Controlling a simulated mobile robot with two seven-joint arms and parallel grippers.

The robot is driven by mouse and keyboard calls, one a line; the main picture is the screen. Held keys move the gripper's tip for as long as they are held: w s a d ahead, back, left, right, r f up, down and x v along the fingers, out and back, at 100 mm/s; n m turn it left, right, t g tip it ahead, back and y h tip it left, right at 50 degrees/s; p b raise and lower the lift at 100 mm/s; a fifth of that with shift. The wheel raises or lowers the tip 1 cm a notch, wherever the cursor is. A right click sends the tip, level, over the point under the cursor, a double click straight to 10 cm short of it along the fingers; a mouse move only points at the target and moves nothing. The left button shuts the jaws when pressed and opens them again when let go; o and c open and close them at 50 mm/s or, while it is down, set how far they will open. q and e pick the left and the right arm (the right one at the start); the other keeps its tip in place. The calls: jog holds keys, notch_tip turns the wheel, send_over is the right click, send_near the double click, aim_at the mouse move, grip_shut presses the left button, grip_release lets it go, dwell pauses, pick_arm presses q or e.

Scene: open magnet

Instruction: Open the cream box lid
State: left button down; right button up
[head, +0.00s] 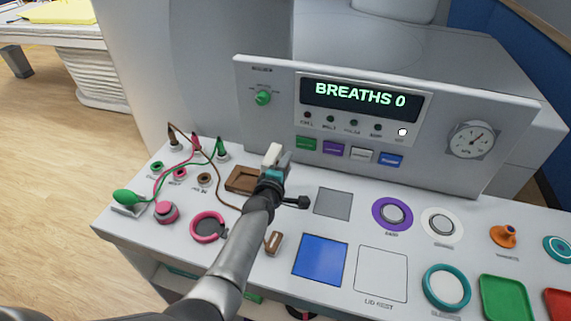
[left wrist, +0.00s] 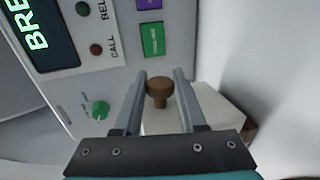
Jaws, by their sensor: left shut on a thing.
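My left gripper (head: 277,168) reaches over the panel from below in the head view. In the left wrist view its two fingers (left wrist: 158,82) are shut on a brown knob (left wrist: 159,92). The knob stands on a cream lid (left wrist: 205,105), which shows behind and beside the fingers. In the head view a small cream part of it (head: 271,153) shows at the fingertips. A brown wooden box or frame (head: 240,181) is just left of the gripper. The gripper hides part of it, and I cannot tell whether the lid touches it. My right gripper is not in view.
The upright console with the "BREATHS 0" display (head: 361,96) stands close behind the gripper. An empty outlined square marked "LID REST" (head: 382,272) lies to the right, beside a blue square (head: 320,259). Cables (head: 191,163) and a pink ring (head: 208,227) are to the left.

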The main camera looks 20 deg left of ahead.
pick_arm(q)
jog(key=c, duration=0.8)
grip_release()
jog(key=shift+s+d+f, duration=0.1)
jog(key=shift+d+f, duration=0.15)
jog(key=shift+f, duration=0.1)
jog(key=o, duration=0.3)
jog(key=shift+r, duration=0.1)
jog(key=shift+a, duration=0.15)
jog(key=shift+r, duration=0.1)
jog(key=shift+s+r, duration=0.1)
jog(key=shift+s, duration=0.25)
jog(key=p+v, duration=0.4)
jog(key=v, duration=1)
jog(key=shift+s, duration=0.2)
